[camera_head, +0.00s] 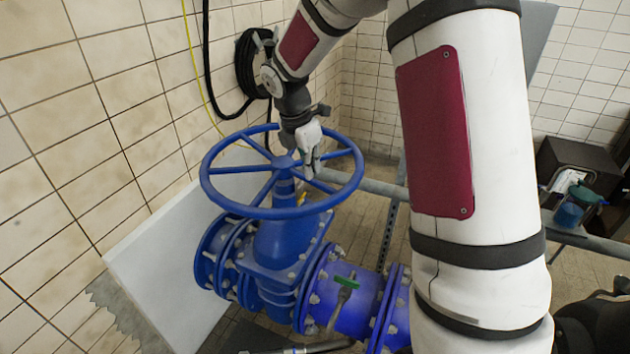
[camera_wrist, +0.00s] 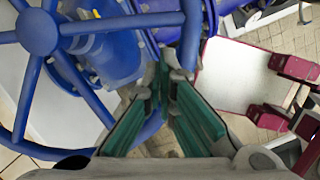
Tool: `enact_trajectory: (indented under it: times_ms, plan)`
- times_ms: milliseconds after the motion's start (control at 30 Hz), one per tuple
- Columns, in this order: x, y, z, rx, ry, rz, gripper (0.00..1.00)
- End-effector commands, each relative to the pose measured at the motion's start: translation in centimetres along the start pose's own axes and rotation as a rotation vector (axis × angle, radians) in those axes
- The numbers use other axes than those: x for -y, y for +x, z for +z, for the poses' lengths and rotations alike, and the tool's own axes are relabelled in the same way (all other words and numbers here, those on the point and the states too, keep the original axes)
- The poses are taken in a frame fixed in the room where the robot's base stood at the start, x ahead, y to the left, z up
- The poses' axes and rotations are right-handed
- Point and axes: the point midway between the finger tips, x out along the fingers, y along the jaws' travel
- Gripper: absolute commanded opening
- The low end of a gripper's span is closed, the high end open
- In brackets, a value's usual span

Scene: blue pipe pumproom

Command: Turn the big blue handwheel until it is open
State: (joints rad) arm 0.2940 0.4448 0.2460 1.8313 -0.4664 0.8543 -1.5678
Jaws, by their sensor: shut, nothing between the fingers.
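The big blue handwheel (camera_head: 283,213) lies nearly level on top of the blue valve body (camera_head: 283,238). Its hub and spokes fill the left of the wrist view (camera_wrist: 38,32). My gripper (camera_head: 313,172) points down at the wheel between hub and far right rim, close to the spokes. In the wrist view, its green-padded fingers (camera_wrist: 175,85) converge at the tips and are shut on nothing. A blue wheel part runs just beyond the fingertips. I cannot tell whether the fingers touch the wheel.
A white panel (camera_head: 165,265) leans behind at left. A black hose coil (camera_head: 255,62) hangs on the tiled wall. A grey rail (camera_head: 370,186) passes behind the wheel.

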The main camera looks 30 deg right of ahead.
Motion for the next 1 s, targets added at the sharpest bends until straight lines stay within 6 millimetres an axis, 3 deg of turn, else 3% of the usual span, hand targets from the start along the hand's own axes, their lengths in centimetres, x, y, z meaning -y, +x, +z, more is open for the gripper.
enact_trajectory:
  times_ms: [133,233,333,500,667,833,1000]
  plan:
    - [0.0,-1.7,0.0,0.000,0.000,0.001,0.00]
    - [0.0,-2.4,-0.1,-0.008,0.025,-0.003,0.20]
    - [0.0,-3.2,-0.8,-0.058,0.177,-0.025,0.43]
    - [0.1,-5.3,-3.1,-0.194,0.538,-0.100,0.45]
    - [0.2,-6.4,-4.4,-0.262,0.705,-0.153,0.45]
    - [0.4,-5.0,-5.0,-0.267,0.717,-0.159,0.45]
    - [0.7,-1.9,-6.0,-0.267,0.715,-0.161,0.45]
